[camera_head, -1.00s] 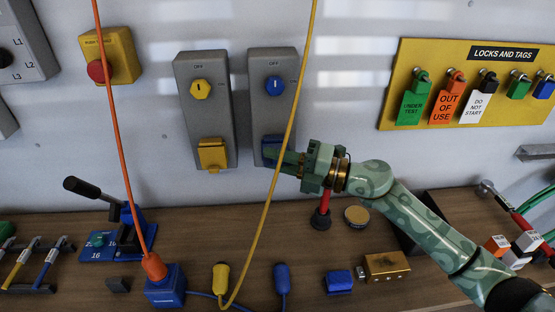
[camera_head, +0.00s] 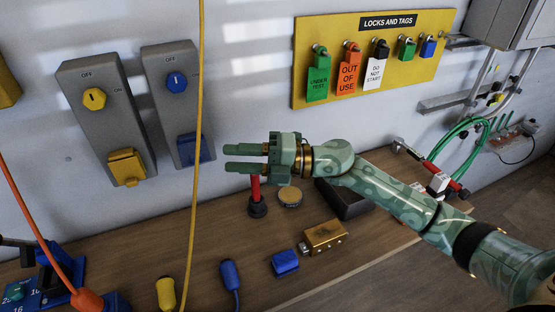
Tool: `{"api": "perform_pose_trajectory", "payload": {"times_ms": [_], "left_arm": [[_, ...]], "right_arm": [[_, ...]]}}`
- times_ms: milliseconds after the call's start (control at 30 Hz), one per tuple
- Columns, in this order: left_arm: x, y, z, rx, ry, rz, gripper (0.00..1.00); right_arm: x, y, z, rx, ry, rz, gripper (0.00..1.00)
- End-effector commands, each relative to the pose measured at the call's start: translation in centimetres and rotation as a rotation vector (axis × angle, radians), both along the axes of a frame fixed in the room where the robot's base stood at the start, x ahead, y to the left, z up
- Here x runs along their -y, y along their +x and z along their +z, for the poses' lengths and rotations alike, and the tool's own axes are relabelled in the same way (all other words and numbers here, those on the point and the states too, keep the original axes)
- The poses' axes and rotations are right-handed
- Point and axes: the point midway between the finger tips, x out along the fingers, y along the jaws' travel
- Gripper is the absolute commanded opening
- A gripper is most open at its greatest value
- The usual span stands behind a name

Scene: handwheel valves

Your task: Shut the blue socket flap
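The blue socket flap (camera_head: 191,149) is at the bottom of the right-hand grey switch box (camera_head: 174,118) on the wall, below a blue rotary knob (camera_head: 176,82). It hangs down over the socket and looks close to the box; I cannot tell whether it is fully closed. My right gripper (camera_head: 228,158) points left, to the right of the flap and apart from it. My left gripper is not in view.
A yellow-flapped switch box (camera_head: 104,115) stands to the left. A yellow cable (camera_head: 197,200) hangs in front of the wall near the blue flap. The bench (camera_head: 140,239) below carries a red-handled plunger (camera_head: 257,205), a blue plug (camera_head: 229,275) and a brass padlock (camera_head: 325,237).

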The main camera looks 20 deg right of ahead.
Motion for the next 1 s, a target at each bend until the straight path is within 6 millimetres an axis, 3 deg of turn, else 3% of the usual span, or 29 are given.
{"api": "perform_pose_trajectory", "payload": {"times_ms": [200, 367, 1000], "left_arm": [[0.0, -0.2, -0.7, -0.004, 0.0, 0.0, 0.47], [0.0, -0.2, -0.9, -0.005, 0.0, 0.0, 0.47], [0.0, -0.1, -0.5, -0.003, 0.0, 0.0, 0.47]], "right_arm": [[4.9, -2.0, -0.6, -0.001, -0.002, -0.001, 0.36], [6.9, -2.8, -0.6, 0.001, -0.001, -0.001, 0.36], [7.4, -3.3, -0.4, -0.009, 0.0, 0.0, 0.35]]}}
